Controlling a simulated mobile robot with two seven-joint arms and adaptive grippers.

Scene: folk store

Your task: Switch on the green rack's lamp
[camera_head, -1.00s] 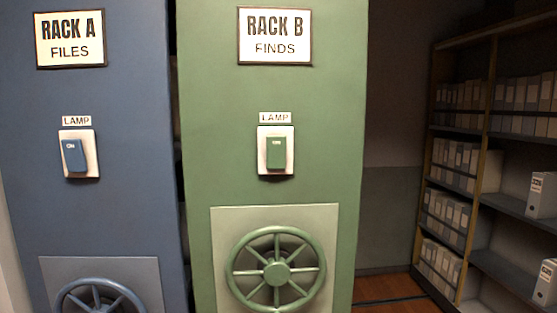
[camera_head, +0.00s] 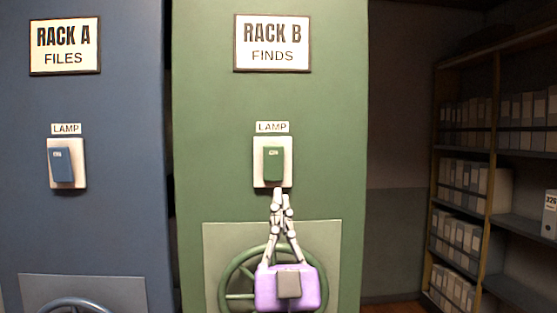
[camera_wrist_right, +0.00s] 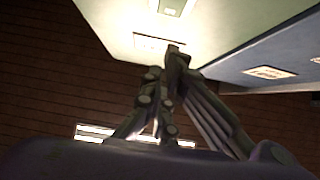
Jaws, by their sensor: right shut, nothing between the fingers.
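The green rack (camera_head: 330,160) with the "RACK B FINDS" sign (camera_head: 272,43) stands in the middle of the head view. Its lamp switch is a green rocker (camera_head: 272,165) on a white plate under a "LAMP" label. My right gripper (camera_head: 279,191) points up, with its fingers together and empty. Its tips overlap the lower edge of the switch plate; I cannot tell whether they touch it. In the right wrist view the closed fingertips (camera_wrist_right: 175,48) show below the switch (camera_wrist_right: 172,6). My left gripper is out of view.
The green handwheel (camera_head: 233,283) is partly hidden behind my right gripper. The blue rack (camera_head: 110,110) on the left has its own blue lamp switch (camera_head: 62,165). A shelf of boxes (camera_head: 460,185) stands at the right.

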